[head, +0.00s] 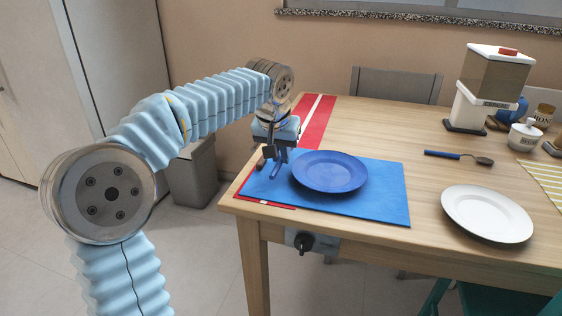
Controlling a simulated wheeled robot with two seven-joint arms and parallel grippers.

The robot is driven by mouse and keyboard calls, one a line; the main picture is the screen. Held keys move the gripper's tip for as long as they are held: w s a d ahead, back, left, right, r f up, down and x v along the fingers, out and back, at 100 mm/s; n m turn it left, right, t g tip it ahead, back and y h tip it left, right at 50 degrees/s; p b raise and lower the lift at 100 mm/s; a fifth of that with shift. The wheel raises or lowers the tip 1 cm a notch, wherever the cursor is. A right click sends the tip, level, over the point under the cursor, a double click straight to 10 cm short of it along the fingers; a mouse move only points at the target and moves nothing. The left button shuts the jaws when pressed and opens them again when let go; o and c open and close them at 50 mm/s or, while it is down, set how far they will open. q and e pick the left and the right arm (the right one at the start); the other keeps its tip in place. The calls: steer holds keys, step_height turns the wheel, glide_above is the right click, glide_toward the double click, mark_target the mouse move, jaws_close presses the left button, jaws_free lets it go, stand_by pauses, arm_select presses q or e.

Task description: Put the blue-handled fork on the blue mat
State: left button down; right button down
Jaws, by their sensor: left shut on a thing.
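The blue mat (385,207) lies at the table's left front corner, with a blue plate (330,172) on it. My left gripper (274,155) points down over the mat's left part, just left of the plate. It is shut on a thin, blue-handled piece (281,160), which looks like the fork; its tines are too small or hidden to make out. I cannot tell whether the piece touches the mat. My right gripper is not in view.
A red runner (317,110) lies under the mat. A blue-handled spoon (460,156) and a white plate (487,214) lie to the right. A dispenser (489,90) and a sugar pot (525,135) stand at the back right. The table's middle is clear.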

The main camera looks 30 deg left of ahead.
arm_select(q)
steer(key=shift+d+f, duration=0.1)
steer(key=shift+f, duration=0.95)
steer(key=shift+f, duration=0.15)
steer(key=c, duration=1.4)
jaws_free()
steer(key=shift+s, duration=0.1)
steer(key=shift+r, duration=0.3)
steer(key=p+v, duration=0.1)
steer(key=v, duration=1)
steer(key=shift+s+r, duration=0.25)
steer(key=shift+r, duration=0.1)
steer(key=shift+d, duration=0.1)
